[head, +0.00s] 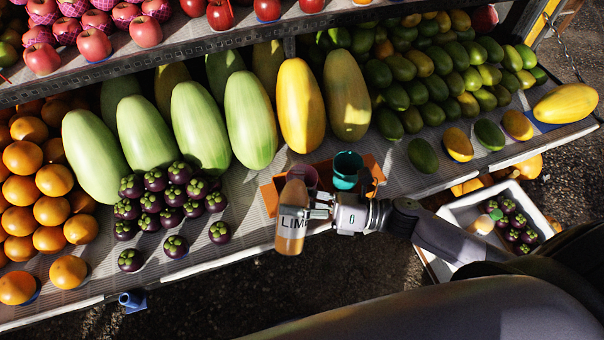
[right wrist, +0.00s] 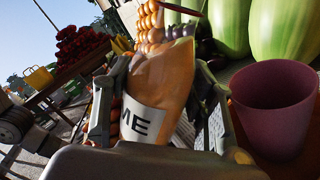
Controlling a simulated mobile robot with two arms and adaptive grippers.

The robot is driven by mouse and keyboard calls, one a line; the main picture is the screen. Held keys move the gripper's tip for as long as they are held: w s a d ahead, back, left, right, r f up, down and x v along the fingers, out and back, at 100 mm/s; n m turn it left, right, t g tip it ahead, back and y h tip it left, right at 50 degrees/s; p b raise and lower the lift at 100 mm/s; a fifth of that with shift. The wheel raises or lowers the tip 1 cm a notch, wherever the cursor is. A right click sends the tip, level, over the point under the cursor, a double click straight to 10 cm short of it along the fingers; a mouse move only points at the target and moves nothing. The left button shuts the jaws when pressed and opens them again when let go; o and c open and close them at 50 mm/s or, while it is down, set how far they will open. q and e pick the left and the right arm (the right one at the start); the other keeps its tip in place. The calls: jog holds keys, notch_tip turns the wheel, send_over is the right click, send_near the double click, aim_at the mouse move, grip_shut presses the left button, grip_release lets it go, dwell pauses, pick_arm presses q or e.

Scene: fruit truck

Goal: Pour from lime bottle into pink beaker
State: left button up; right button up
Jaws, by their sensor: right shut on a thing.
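The lime bottle (head: 291,240), filled with orange-brown liquid and bearing a white label, is held at the shelf's front edge. My right gripper (head: 310,207) is shut around it. In the right wrist view the bottle (right wrist: 165,75) stands between both fingers, its top leaning right in the picture; its true tilt is hard to tell. The pink beaker (head: 308,174) is just behind the bottle in the head view and partly hidden by it. In the right wrist view the open-topped beaker (right wrist: 276,110) is right of the bottle, apart from it. My left gripper is not in view.
A teal beaker (head: 346,172) stands right of the pink one, by an orange tray (head: 269,199). Mangosteens (head: 219,232) lie to the left and large green melons (head: 199,127) behind. A white crate (head: 462,212) with fruit is below the shelf at right.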

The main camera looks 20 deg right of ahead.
jog(key=shift+m, duration=0.4)
jog(key=shift+s+a+f+m+b, duration=0.1)
jog(key=shift+s+f+m+b, duration=0.1)
jog(key=shift+f+m, duration=0.35)
jog(key=shift+s+a+f+m+b, duration=0.15)
jog(key=shift+f+m, duration=0.2)
jog(key=shift+f, duration=0.35)
jog(key=shift+s+f+m, duration=0.2)
jog(key=shift+f+m, duration=0.55)
jog(key=shift+m, duration=0.15)
dwell(0.7)
jog(key=shift+s+a+r+m+t+p, duration=0.15)
jog(key=shift+r+m+t+p, duration=0.25)
jog(key=shift+r+m+p, duration=0.4)
dwell(0.7)
jog(key=shift+w+d+r+m+p, duration=0.15)
jog(key=shift+w+r+m+p, duration=0.1)
jog(key=shift+m+p, duration=0.25)
jog(key=shift+w+d+r+m+p, duration=0.15)
jog(key=shift+r+m+p, duration=0.1)
jog(key=shift+m+p, duration=0.25)
dwell(2.2)
